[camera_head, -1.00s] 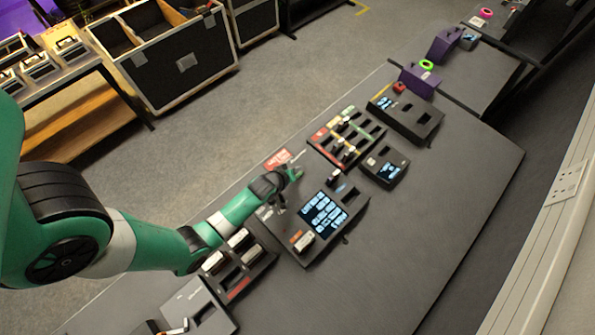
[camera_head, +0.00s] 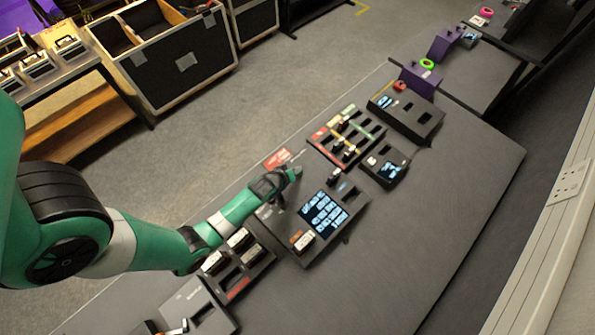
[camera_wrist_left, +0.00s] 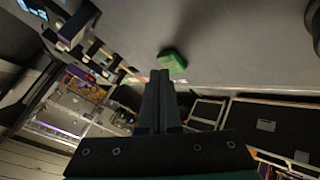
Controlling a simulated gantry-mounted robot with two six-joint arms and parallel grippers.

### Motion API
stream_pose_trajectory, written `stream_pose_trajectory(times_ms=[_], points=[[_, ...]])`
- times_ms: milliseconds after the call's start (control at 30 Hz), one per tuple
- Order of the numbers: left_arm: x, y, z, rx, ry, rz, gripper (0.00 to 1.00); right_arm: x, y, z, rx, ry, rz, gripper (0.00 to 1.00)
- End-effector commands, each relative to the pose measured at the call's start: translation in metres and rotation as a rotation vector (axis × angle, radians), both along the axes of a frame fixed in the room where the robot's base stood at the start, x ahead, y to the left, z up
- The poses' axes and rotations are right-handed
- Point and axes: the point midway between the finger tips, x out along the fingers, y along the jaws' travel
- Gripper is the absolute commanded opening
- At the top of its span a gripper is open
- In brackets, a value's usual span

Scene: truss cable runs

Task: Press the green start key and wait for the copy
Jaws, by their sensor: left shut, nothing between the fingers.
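The green start key (camera_wrist_left: 172,61) is a small green block on a grey surface in the left wrist view, just past my fingertips. I cannot tell whether they touch it. My left gripper (camera_wrist_left: 160,76) is shut and empty, its two dark fingers together. In the head view my left gripper (camera_head: 286,179) hangs over the table beside a dark copy unit with a lit blue-white screen (camera_head: 323,215); the key is not clear there. A white-labelled block (camera_head: 304,241) sits in that unit's lower slot. My right gripper is in neither view.
Several dark units stand along the grey table (camera_head: 440,210): a slotted rack (camera_head: 347,138), a smaller screen unit (camera_head: 385,167) and a tray of labelled blocks (camera_head: 238,265). Purple stands (camera_head: 420,81) are at the far end. The table's right side is clear.

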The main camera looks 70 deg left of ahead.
Motion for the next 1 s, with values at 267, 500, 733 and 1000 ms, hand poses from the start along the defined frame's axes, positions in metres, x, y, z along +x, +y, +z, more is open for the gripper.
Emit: stream_pose_trajectory(times_ms=[267,500,733,1000], points=[[0.0,0.0,-0.003,0.0,0.0,0.0,0.0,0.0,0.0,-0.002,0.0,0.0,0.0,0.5],[0.0,0.0,-0.006,0.0,0.0,0.0,0.0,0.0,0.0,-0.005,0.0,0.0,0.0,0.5],[0.0,0.0,-0.008,0.0,0.0,0.0,0.0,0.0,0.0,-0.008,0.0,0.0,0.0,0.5],[0.0,0.0,-0.01,0.0,0.0,0.0,0.0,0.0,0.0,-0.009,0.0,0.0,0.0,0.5]])
